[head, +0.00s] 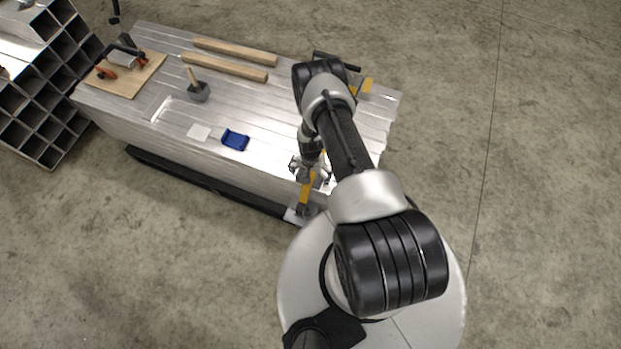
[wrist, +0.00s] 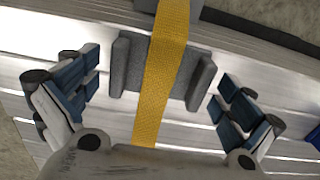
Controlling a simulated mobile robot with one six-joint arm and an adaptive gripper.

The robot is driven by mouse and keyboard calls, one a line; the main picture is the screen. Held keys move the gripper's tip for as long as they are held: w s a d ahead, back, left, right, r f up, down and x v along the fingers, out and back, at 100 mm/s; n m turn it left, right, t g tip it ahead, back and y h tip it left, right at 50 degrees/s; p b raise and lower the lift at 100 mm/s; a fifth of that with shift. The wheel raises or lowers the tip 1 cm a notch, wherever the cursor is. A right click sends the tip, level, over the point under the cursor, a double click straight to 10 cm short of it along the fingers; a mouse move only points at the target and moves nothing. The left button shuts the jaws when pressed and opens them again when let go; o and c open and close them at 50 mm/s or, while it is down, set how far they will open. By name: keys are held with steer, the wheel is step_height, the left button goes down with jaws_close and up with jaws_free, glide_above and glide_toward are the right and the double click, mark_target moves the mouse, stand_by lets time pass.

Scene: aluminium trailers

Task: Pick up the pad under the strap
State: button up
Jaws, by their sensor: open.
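The pad (wrist: 131,66) is a grey block with a raised lip on each side, lying at the near edge of the aluminium stack. A yellow strap (wrist: 168,55) runs across its middle, over the top, and hides that part. The strap also shows in the head view (head: 306,192), where the pad is too small and covered to make out. My gripper (wrist: 155,80) is open, with one blue-padded finger left of the pad and the other right of it. Both fingers look apart from the pad, and nothing is held. In the head view my gripper (head: 309,172) is over the stack's near edge.
Square tubes (head: 40,85) stand left. The floor at right is clear.

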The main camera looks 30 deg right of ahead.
steer(key=shift+f, duration=0.15)
steer(key=c, duration=1)
